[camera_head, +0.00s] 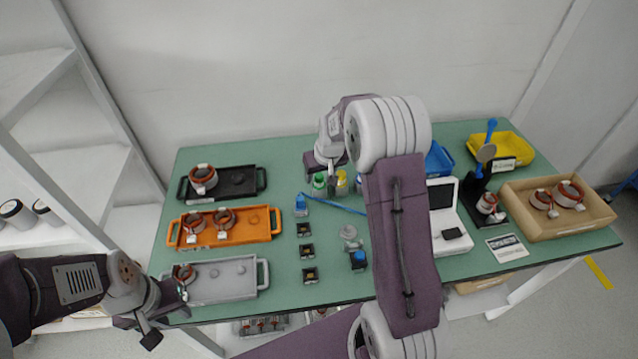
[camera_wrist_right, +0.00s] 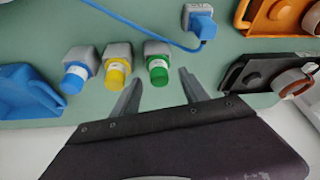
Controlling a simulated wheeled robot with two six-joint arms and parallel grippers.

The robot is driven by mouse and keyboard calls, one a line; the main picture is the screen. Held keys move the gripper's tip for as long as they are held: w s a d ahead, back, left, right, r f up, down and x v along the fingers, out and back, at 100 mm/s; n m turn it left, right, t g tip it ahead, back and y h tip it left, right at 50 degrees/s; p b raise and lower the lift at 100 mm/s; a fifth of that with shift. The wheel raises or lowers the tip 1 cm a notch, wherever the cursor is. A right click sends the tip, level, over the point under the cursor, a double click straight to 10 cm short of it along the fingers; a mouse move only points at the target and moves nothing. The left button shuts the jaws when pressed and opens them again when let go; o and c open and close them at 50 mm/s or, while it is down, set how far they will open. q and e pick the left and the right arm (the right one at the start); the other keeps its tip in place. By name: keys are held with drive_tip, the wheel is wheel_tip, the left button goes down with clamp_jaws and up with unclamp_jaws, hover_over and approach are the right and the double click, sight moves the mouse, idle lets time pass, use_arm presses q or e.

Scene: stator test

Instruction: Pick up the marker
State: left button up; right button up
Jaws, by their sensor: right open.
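Three marker-like items with coloured caps stand in a row at the back of the green table: a green one (camera_wrist_right: 158,73), a yellow one (camera_wrist_right: 116,76) and a blue one (camera_wrist_right: 75,79), each in a grey block. In the head view the green (camera_head: 319,181) and yellow (camera_head: 341,184) ones show; my right arm partly covers the blue one. My right gripper (camera_wrist_right: 160,84) is open and empty, its fingers either side of the green cap in the right wrist view; contact cannot be told. My left gripper (camera_head: 168,312) appears open, by the front left table corner.
Black (camera_head: 240,181), orange (camera_head: 262,228) and grey (camera_head: 225,280) trays line the left side, most with copper-wound rings. A blue device (camera_wrist_right: 198,25) with a cable stands near the green marker. A cardboard box (camera_head: 535,234) and yellow bin (camera_head: 515,143) are at right.

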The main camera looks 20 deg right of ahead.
drive_tip(key=shift+w+f, duration=0.35)
drive_tip(key=shift+f, duration=0.25)
drive_tip(key=shift+s+r, duration=0.1)
drive_tip(key=shift+s, duration=0.05)
drive_tip(key=shift+c, duration=0.9)
clamp_jaws()
wheel_tip(320, 180, up, 10)
drive_tip(key=shift+p, duration=0.45)
